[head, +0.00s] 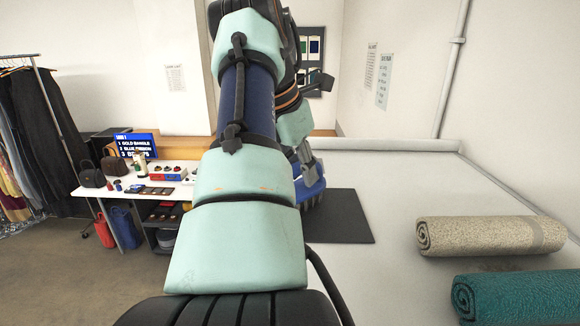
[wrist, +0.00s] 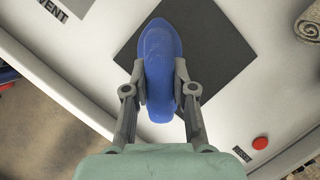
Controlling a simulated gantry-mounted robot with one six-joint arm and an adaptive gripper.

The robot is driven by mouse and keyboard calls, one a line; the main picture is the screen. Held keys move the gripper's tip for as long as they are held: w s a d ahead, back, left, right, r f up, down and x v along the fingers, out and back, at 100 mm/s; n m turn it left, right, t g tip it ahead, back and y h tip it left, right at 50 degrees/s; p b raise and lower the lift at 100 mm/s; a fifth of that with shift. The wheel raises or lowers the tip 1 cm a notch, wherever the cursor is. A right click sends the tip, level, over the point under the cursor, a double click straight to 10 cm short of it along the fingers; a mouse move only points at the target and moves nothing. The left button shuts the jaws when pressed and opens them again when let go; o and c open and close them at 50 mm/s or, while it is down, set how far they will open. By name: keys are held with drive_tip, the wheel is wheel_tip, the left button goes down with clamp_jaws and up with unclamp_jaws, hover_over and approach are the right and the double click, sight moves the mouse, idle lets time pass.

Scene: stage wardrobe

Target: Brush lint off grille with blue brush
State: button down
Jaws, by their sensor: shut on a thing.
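The blue brush (wrist: 160,50) is held between the two grey fingers of my gripper (wrist: 162,88) in the wrist view. The fingers are shut on its sides, and it sits over a dark square mat (wrist: 205,85). I cannot tell whether the brush touches the mat. In the head view, part of the blue brush (head: 312,190) shows beside my arm, at the dark mat (head: 345,222). I see no clear grille or lint; a label reading "VENT" is at the wrist view's top left corner.
A beige rolled rug (head: 490,236) and a teal rolled rug (head: 520,297) lie on the white surface at right. A red button (wrist: 260,143) is right of the mat. At left are a table (head: 182,192) with bags and small items, and a clothes rack (head: 45,110).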

drive_tip(key=shift+s+d, duration=0.1)
drive_tip(key=shift+d, duration=2.5)
drive_tip(key=shift+d+f, duration=0.1)
drive_tip(key=shift+d, duration=1.7)
wheel_tip(320, 180, up, 6)
drive_tip(key=p, duration=0.6)
drive_tip(key=shift+s, duration=0.1)
wheel_tip(320, 180, up, 3)
drive_tip(key=p, duration=0.3)
drive_tip(key=shift+p, duration=0.3)
